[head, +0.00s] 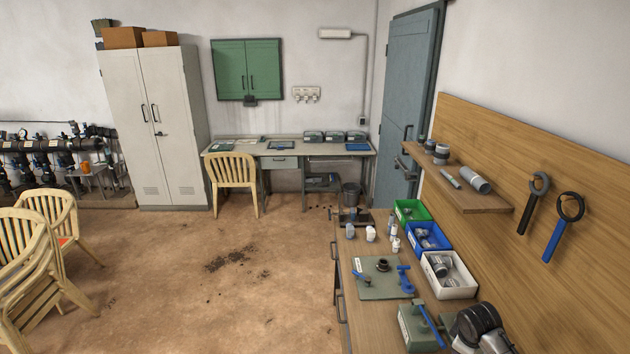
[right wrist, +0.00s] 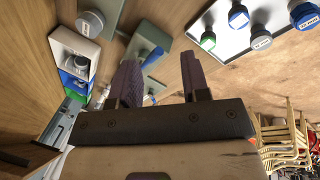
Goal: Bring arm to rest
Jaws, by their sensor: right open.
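My right gripper (right wrist: 160,80) shows in the right wrist view with its two dark fingers spread apart. Nothing is visibly held between them. Beyond the fingers is a grey-green box with a blue handle (right wrist: 150,55), apart from the fingers as far as I can tell. The same box (head: 418,328) stands near the front of the wooden workbench (head: 385,325) in the head view.
Green (head: 411,210), blue (head: 428,237) and white (head: 448,274) bins line the workbench beside the wooden tool board (head: 540,170). A shelf (head: 462,190) juts out above. A white tray (right wrist: 225,45) holds capped containers.

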